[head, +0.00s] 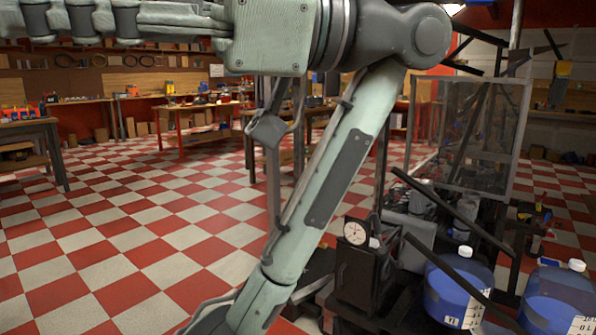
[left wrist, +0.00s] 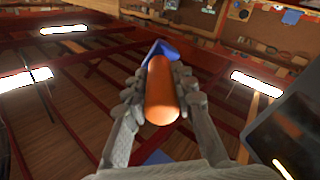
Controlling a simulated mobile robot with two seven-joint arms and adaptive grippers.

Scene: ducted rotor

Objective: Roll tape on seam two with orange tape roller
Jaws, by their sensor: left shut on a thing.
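An orange cylinder (left wrist: 161,90), which looks like the orange tape roller, sits between the fingers of my left gripper (left wrist: 158,85) in the left wrist view. The fingers are closed on it from both sides. A blue part (left wrist: 160,47) shows just beyond its far end. The gripper is held up, with the ceiling and red beams behind it. I cannot make out seam two or a tape strip in either view. My right gripper is not seen clearly in any view.
My arm links cross the middle and top of the head view and hide much behind them. At lower right stand blue-filled jugs (head: 458,290), a black box with a dial (head: 356,260) and a mesh frame (head: 470,130). Workbenches (head: 205,108) line the back. The checkered floor (head: 120,230) at left is clear.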

